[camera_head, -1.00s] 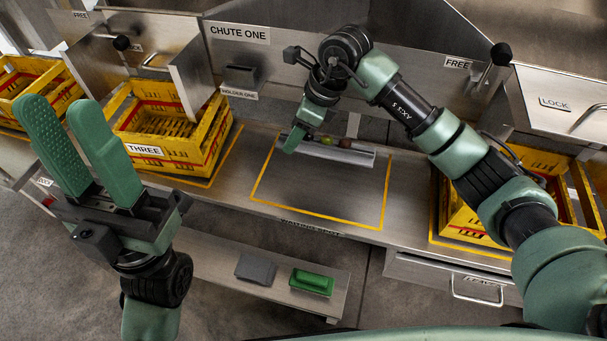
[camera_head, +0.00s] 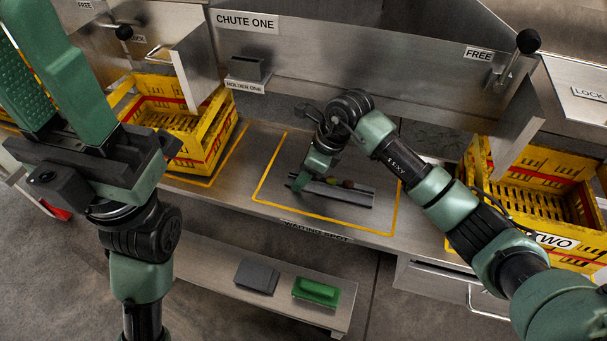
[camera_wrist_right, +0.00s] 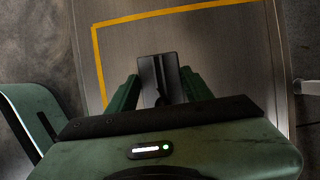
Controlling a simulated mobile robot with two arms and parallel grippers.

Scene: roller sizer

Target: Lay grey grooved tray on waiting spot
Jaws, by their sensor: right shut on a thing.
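The grey grooved tray (camera_head: 345,197) is at the waiting spot (camera_head: 270,199), inside its yellow outline. It holds a few small roundish items, one green and one reddish. My right gripper (camera_head: 301,183) is shut on the tray's left end. The tray's end also shows between the fingers in the right wrist view (camera_wrist_right: 160,75). I cannot tell whether the tray touches the surface or hangs just above it. My left gripper (camera_head: 50,70) is raised at the left, its two green fingers apart with nothing between them.
Yellow crates stand left (camera_head: 187,143) and right (camera_head: 540,184) of the waiting spot. A grey block (camera_head: 257,277) and a green-handled tool (camera_head: 316,291) lie on the lower shelf. Holder one (camera_head: 247,72) is on the back wall. The outlined area around the tray is clear.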

